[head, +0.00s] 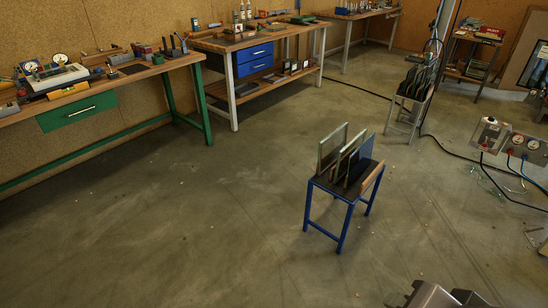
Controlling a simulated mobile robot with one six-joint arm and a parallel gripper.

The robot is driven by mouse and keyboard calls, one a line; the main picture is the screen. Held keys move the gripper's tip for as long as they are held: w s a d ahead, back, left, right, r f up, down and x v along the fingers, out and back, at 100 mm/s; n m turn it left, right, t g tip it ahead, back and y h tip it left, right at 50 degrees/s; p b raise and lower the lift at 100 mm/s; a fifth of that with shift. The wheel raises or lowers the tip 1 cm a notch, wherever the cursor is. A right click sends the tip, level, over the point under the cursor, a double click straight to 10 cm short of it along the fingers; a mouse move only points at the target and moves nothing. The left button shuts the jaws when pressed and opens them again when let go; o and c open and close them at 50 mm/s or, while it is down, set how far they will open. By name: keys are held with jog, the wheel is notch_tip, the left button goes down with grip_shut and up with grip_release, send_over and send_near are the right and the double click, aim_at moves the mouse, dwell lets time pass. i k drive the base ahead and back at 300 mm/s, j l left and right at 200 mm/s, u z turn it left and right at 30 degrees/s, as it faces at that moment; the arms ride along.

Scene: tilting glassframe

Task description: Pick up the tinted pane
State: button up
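A small blue-legged stand (348,199) in the middle of the floor holds several upright panes. A pale greenish pane with a light edge (331,150) stands at its left. A bluish-grey pane (361,156) stands at its right, with a light-framed one between, partly covered. The bluish-grey one looks the most tinted, but I cannot tell for sure which is the tinted pane. Grey metal parts at the bottom right edge look like part of my own arm. My gripper cannot be made out there, so its fingers are not seen.
A rack with several dark panes (416,83) stands farther back. A green-legged bench (140,78) and a blue-drawered bench (224,44) line the left and back. A box with gauges (525,147) and cables are at right. Floor around the stand is clear.

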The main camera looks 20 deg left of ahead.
aim_at(358, 160)
jog(key=u, duration=0.2)
jog(key=i+l, duration=0.1)
jog(key=i, duration=0.45)
jog(key=i+l+u, duration=0.15)
jog(key=i, duration=0.4)
jog(key=i+l, duration=0.1)
jog(key=i, duration=0.4)
jog(key=i+l+u, duration=0.1)
jog(key=i, duration=0.45)
jog(key=i+l, duration=0.25)
jog(key=i, duration=0.25)
jog(key=u, duration=0.05)
